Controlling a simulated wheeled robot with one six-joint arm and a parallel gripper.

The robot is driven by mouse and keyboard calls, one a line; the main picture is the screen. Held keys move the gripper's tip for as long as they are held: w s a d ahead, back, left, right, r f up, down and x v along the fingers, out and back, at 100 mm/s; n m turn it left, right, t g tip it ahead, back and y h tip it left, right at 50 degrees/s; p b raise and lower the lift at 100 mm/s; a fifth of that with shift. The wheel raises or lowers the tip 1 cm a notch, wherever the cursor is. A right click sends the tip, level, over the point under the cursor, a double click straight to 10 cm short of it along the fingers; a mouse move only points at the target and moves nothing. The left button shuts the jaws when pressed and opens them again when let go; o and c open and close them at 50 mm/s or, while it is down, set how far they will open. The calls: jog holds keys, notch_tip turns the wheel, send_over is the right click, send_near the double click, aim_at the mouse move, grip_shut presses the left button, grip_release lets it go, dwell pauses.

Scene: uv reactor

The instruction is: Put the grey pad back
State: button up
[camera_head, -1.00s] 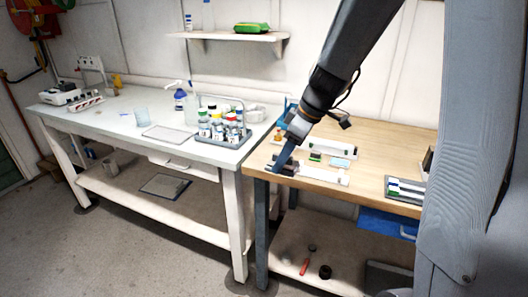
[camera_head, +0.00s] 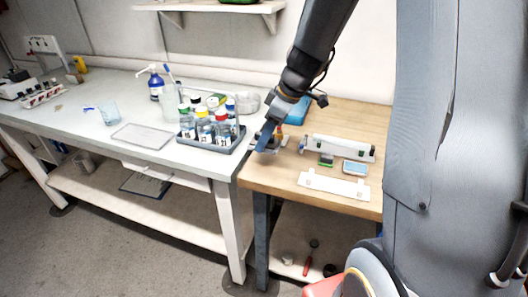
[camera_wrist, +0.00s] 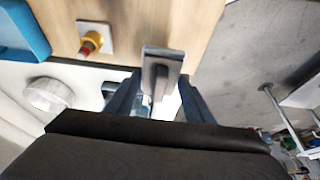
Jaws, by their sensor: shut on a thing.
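My gripper (camera_head: 264,148) is over the left end of the wooden table, by the edge where it meets the white bench. In the wrist view its blue fingers (camera_wrist: 160,98) are closed on a small grey piece (camera_wrist: 163,57), which I take to be the grey pad. The fingers hide part of it, and it has a darker raised middle. In the head view the gripper mostly hides it. A green pad (camera_head: 326,160) and a light blue pad (camera_head: 355,168) lie on the wooden table to the right.
A white fixture (camera_head: 338,148) and a flat white plate (camera_head: 333,185) are on the wooden table (camera_head: 275,182). A red and yellow knob (camera_wrist: 90,42) on a square base stands close by. A rack of bottles (camera_head: 212,138) is on the white bench, left of the gripper.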

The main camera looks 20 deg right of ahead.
jog(key=shift+f+p, duration=0.45)
jog(key=shift+f, duration=2.7)
jog(key=shift+f+b, duration=0.15)
jog(key=shift+b, duration=0.15)
jog(key=o, duration=1)
